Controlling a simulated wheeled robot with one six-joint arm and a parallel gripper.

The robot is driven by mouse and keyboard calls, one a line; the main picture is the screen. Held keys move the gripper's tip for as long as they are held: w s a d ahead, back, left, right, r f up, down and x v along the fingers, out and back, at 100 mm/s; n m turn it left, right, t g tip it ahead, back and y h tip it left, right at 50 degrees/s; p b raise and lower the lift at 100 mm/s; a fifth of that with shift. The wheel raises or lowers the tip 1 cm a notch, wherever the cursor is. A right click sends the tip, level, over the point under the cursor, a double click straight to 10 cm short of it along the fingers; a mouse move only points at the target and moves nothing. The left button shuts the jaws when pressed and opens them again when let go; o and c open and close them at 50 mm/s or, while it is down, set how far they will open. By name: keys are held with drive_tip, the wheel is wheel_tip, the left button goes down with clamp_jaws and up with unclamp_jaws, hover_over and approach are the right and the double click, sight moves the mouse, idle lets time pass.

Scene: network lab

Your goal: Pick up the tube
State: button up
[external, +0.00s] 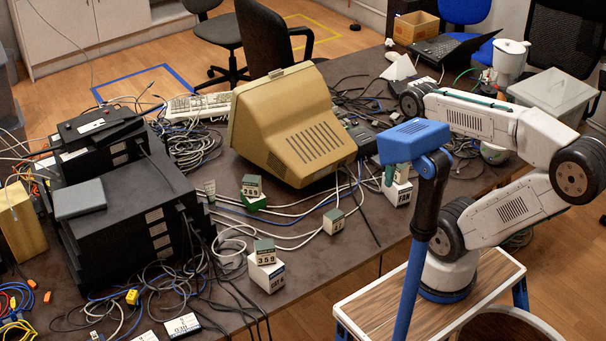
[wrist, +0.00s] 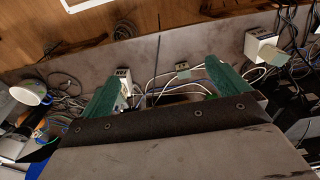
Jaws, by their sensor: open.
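A beige CRT monitor (external: 290,125) stands tilted on the dark table in the external view. In the wrist view my gripper (wrist: 163,68) has its two green fingers spread wide apart, with nothing held between them. It points down over the table; cables and small labelled blocks show beyond the fingertips. In the external view a blue box on a post hides most of my gripper; a bit of green finger (external: 389,175) shows below it, beside a white block (external: 397,193).
Small labelled blocks (external: 251,187) stand among loose cables near the table's front edge. Black equipment boxes (external: 125,215) are stacked at left. A white pitcher (external: 509,58) and a clear box (external: 552,92) are at right.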

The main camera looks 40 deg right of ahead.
drive_tip(key=shift+s+d+r, duration=0.1)
drive_tip(key=shift+d+r, duration=0.1)
drive_tip(key=shift+r, duration=0.15)
drive_tip(key=c, duration=1.1)
drive_tip(key=shift+o, duration=0.2)
